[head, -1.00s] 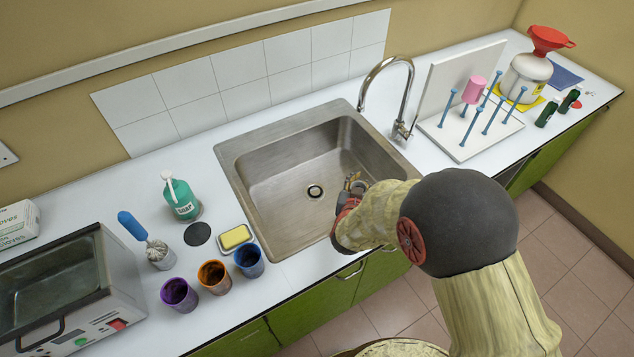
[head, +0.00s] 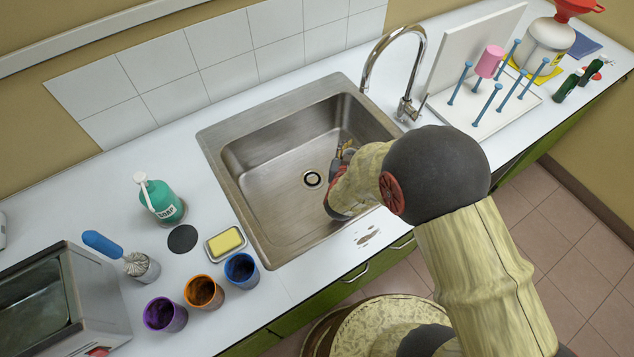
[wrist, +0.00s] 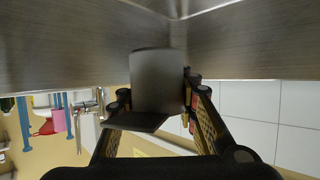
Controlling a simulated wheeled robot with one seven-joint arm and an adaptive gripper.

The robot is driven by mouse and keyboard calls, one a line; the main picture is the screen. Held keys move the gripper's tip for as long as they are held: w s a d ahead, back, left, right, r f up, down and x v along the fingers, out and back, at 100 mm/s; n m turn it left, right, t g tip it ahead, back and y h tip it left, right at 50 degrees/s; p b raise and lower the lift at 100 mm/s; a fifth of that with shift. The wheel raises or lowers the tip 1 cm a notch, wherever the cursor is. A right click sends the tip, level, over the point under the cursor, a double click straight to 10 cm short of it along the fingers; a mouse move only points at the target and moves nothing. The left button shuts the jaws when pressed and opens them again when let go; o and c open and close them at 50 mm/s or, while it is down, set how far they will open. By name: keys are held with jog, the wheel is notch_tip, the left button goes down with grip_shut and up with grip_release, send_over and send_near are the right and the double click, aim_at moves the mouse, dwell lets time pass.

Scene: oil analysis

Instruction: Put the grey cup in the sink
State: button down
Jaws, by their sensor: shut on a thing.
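The grey cup (wrist: 157,68) shows dark grey in the wrist view, between the two fingers of my gripper (wrist: 157,92). My gripper is shut on it. In the head view my gripper (head: 345,155) is over the right part of the sink basin, and my wrist hides the cup there. The steel sink (head: 232,178) is set into the white counter, and its basin looks empty apart from the drain (head: 312,179). The sink's metal walls (wrist: 70,45) fill the upper part of the wrist view. I cannot tell whether the cup touches the basin.
A tall faucet (head: 405,105) stands at the sink's back right, beside a peg rack (head: 492,110) with a pink cup. Left of the sink are a soap dish (head: 226,243), blue (head: 241,270), orange (head: 203,292) and purple (head: 165,314) cups, and a green bottle (head: 162,200). Brown spots (head: 367,237) mark the front counter.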

jog(key=w+a+f+b, duration=0.3)
jog(key=w+a+f, duration=0.15)
jog(key=w, duration=0.35)
jog(key=b, duration=0.3)
send_over(329, 149)
jog(key=f, duration=0.5)
jog(key=shift+s+d, duration=0.1)
jog(key=shift+d, duration=0.1)
jog(key=shift+f, duration=0.2)
jog(key=shift+w+a+f+b, duration=0.15)
jog(key=shift+f+b, duration=0.3)
jog(key=shift+f, duration=0.4)
jog(key=shift+w+f+b, duration=0.1)
jog(key=shift+f+b, duration=0.35)
jog(key=shift+f, duration=0.35)
jog(key=shift+f, duration=0.15)
jog(key=c, duration=1.3)
grip_release()
